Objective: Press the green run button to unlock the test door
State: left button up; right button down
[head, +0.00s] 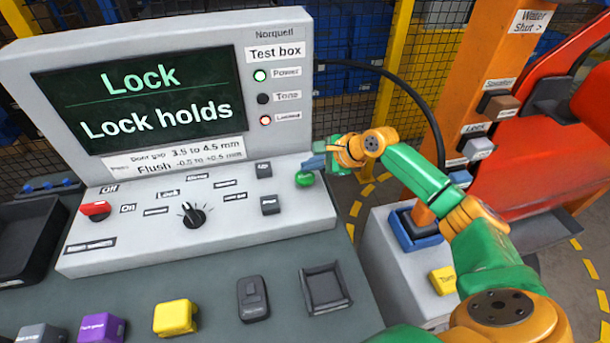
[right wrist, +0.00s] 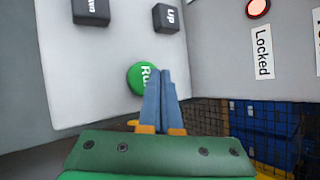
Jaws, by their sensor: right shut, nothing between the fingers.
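The green run button (head: 304,179) sits at the right end of the test box's sloped panel. It also shows in the right wrist view (right wrist: 140,77), partly covered by my fingers. My right gripper (head: 312,164) is shut and empty, its blue fingertips right at the button; I cannot tell whether they touch it. The test box (head: 165,30) screen (head: 150,95) reads "Lock" and "Lock holds". Its power lamp (head: 260,76) is green and its "Locked" lamp (head: 265,120) is red. The red test door (head: 555,120) stands at the right. My left gripper is not in view.
The panel also carries a black dial (head: 193,215), a red switch (head: 96,210), and the Up (head: 264,170) and Down (head: 270,205) keys near the run button. Purple (head: 101,328) and yellow (head: 175,318) blocks and an empty dark tray (head: 325,289) lie in front.

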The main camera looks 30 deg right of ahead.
aim_at(310, 177)
dwell(0.3)
jog(key=shift+f+p, duration=0.3)
jog(key=shift+f, duration=0.05)
jog(key=shift+f, duration=0.6)
dwell(0.5)
jog(key=shift+r+p, duration=0.95)
jog(key=shift+p, duration=0.2)
jog(key=shift+r, duration=0.1)
notch_tip(310, 177, up, 5)
jog(key=p, duration=0.6)
jog(key=shift+p, duration=0.3)
